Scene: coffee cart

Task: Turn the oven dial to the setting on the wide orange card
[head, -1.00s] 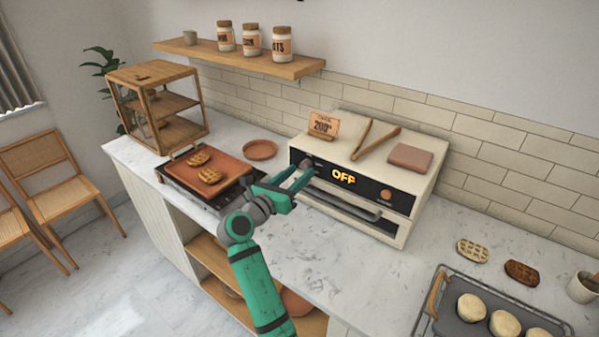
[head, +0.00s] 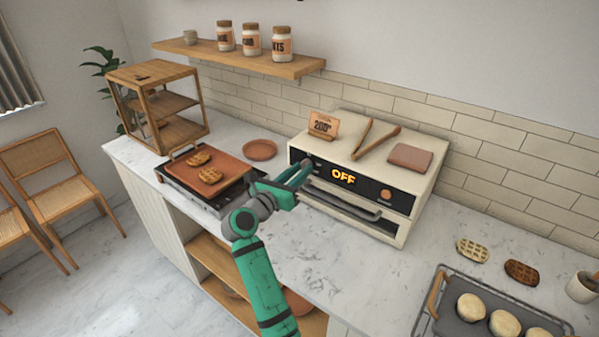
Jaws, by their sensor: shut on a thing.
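The cream oven (head: 408,197) stands on the counter against the tiled wall. Its black front panel has a display (head: 343,176) that reads OFF in orange. A small orange knob (head: 386,194) sits at the panel's right end. The wide orange card (head: 323,123) stands in a holder on top of the oven and seems to read 200. My green gripper (head: 304,170) is at the panel's left end, shut on the oven dial. The dial itself is mostly hidden by the fingers, so its pointer cannot be read.
Wooden tongs (head: 375,138) and a brown folded cloth (head: 410,157) lie on the oven. A handle bar (head: 343,206) juts out below the panel. The counter (head: 300,255) before the oven is clear.

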